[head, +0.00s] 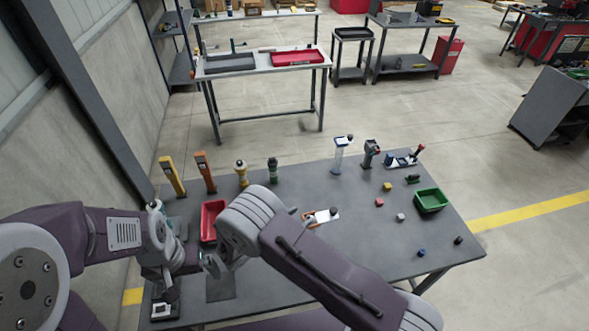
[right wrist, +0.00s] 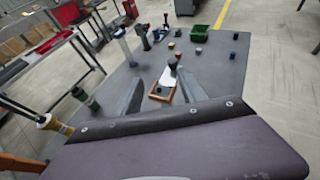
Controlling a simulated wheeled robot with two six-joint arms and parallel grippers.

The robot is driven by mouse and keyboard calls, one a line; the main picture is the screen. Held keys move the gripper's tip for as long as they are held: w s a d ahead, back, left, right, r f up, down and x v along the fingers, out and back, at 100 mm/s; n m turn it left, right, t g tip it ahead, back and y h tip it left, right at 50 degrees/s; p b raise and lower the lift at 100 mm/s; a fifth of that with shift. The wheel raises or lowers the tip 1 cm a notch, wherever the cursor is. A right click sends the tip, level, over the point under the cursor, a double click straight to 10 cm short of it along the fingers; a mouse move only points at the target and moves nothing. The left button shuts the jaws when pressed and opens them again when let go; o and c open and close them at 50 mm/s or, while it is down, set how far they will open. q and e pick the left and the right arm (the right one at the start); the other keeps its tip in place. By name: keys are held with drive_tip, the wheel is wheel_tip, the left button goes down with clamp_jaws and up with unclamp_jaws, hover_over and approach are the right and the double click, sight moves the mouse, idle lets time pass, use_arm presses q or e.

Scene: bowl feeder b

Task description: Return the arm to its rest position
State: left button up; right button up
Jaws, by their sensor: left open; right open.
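My left gripper (head: 213,265) is low over the left part of the grey table (head: 290,275), just below the red bin (head: 208,232). Its fingers are small and partly hidden, with nothing seen between them. In the right wrist view the right gripper (right wrist: 161,92) shows two grey fingers spread apart, with nothing held. An orange-brown tray (right wrist: 161,91) with a black-topped white piece lies beyond and between them; it also shows in the head view (head: 309,223).
A yellow stand (head: 172,176), orange stand (head: 205,172) and two bottles line the table's back left. A green bin (head: 431,201) and several small cubes are at the right. A black and white fixture (head: 164,310) is at the front left. The table's front right is mostly clear.

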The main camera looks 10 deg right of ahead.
drive_tip(key=s+d+m+g+b, duration=0.4)
drive_tip(key=d+m+g+b, duration=0.2)
drive_tip(key=d+m+b, duration=0.75)
drive_tip(key=s+d+f+m+g+y+b, duration=0.2)
drive_tip(key=s+f+m+y, duration=0.15)
drive_tip(key=s+y, duration=0.45)
drive_tip(key=s+a+f+m+t+y, duration=0.1)
drive_tip(key=s+a+f+m+y, duration=0.2)
drive_tip(key=s+a+m, duration=0.2)
drive_tip(key=shift+a+f+m+t, duration=0.2)
drive_tip(key=shift+a+m+t, duration=0.2)
drive_tip(key=shift+a+m, duration=1.45)
